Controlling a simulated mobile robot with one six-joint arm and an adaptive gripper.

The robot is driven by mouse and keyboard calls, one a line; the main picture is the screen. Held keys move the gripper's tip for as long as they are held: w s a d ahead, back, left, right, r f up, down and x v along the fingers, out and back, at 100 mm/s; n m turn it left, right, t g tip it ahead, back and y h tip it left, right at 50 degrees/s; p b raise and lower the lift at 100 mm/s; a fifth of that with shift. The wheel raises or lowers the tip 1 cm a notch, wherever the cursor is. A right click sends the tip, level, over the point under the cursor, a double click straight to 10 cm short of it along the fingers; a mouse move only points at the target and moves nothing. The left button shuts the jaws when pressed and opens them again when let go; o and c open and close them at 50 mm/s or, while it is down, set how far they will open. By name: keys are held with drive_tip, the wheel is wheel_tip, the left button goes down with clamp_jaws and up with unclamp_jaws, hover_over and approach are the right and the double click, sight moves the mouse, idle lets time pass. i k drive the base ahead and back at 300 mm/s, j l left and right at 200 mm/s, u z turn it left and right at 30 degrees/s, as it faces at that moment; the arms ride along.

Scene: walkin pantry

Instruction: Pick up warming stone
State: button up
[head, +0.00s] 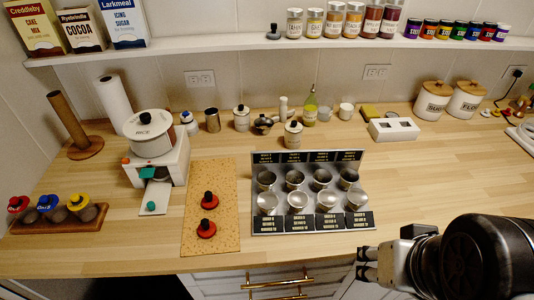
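I cannot tell for certain which thing is the warming stone. A small dark knobbed object (273,32) stands on the wall shelf, left of the spice jars. A low dark round pot-like object (263,124) stands at the back of the counter. Two red discs with black knobs (208,201) lie on a cork-like board. My gripper (362,264) is at the lower right, by the counter's front edge, pointing left. It is apart from all of these. Nothing shows held in it, and its finger gap is unclear.
A rack of metal cups (310,232) stands mid-counter. A white stand with a lidded pot (149,130) is at the left. Canisters (433,100) stand at the back right. The counter right of the rack (430,175) is clear. Drawers with brass handles lie below.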

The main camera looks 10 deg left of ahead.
sight(207, 229)
drive_tip(key=u, duration=1.5)
drive_tip(key=i+j+z, duration=0.4)
drive_tip(key=j, duration=0.05)
